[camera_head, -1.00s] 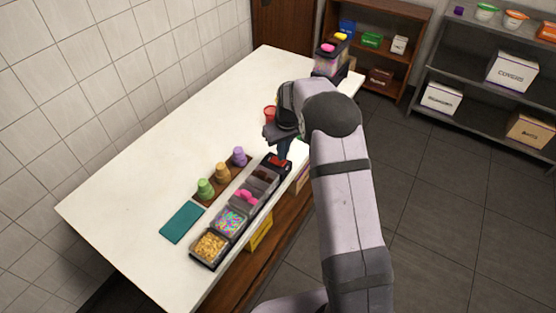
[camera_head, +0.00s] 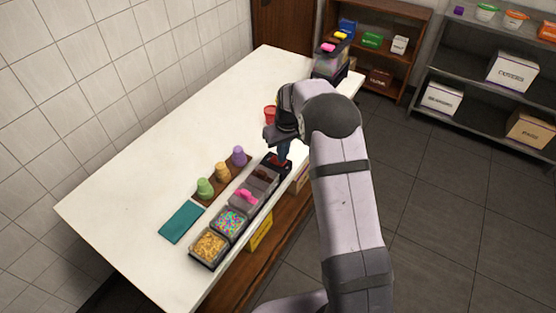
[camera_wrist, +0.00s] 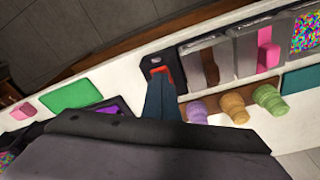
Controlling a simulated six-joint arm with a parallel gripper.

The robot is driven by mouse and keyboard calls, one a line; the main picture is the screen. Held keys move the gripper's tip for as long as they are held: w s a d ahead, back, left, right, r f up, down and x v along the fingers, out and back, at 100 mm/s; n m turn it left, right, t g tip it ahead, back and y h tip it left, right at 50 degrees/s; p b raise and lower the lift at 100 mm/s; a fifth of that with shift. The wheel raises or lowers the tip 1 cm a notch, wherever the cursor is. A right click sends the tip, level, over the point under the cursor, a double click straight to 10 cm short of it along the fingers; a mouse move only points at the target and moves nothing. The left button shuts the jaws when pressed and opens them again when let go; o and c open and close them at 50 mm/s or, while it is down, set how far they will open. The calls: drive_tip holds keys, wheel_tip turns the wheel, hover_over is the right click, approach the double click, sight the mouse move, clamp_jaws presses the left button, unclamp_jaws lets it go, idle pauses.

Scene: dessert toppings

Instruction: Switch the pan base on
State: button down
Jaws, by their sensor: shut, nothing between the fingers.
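The black pan base (camera_head: 268,158) runs along the table's right edge and holds a row of topping pans. Its dark end plate (camera_wrist: 150,60) carries a red switch (camera_wrist: 160,70) in the wrist view. In the head view red shows beside the fingertips. My gripper (camera_wrist: 160,80) points down with its fingers together and empty. Its tips overlap the near side of the red switch in the wrist view. In the head view my gripper (camera_head: 283,160) is over the base's far end. I cannot tell whether the tips touch the switch or whether it is on.
Purple, orange and green cups (camera_head: 222,172) stand on a brown holder beside the pans. A teal mat (camera_head: 181,222) lies nearer. A red cup (camera_head: 270,114) is beyond my gripper and a dispenser (camera_head: 330,62) stands at the far end. The left tabletop is clear.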

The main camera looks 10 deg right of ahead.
drive_tip(key=shift+f, duration=0.25)
drive_tip(key=shift+r, duration=0.15)
wheel_tip(320, 180, up, 7)
drive_tip(key=p, duration=0.5)
idle(0.4)
idle(0.5)
